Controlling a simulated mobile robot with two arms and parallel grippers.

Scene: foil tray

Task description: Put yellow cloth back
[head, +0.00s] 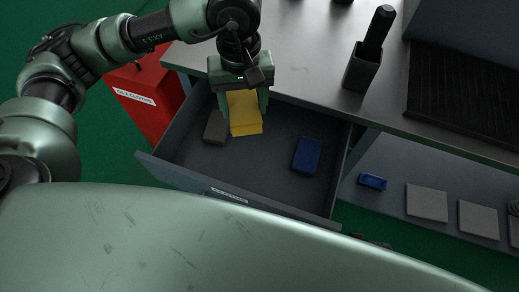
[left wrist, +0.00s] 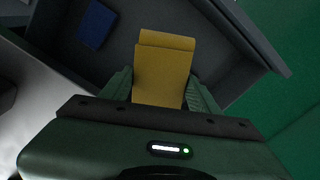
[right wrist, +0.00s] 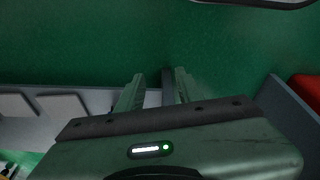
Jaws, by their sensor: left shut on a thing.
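My left gripper (head: 246,100) is shut on the yellow cloth (head: 245,118), a folded yellow piece, and holds it over the left part of the open drawer (head: 260,166). The left wrist view shows the yellow cloth (left wrist: 164,66) between the two fingers (left wrist: 162,92), with the drawer behind it. I cannot tell whether the cloth touches the drawer floor. A blue folded piece (head: 307,155) lies in the drawer at the right, and a dark grey-brown piece (head: 215,127) lies just left of the yellow cloth. My right gripper (right wrist: 157,88) is open, its fingers apart over green floor; a dark bar shows between them.
A red bin (head: 151,90) with a white label stands left of the drawer. A dark holder (head: 362,70) stands on the worktop (head: 308,58). Grey square pieces (head: 427,203) and a small blue item (head: 372,182) lie on the lower shelf. The drawer's middle is clear.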

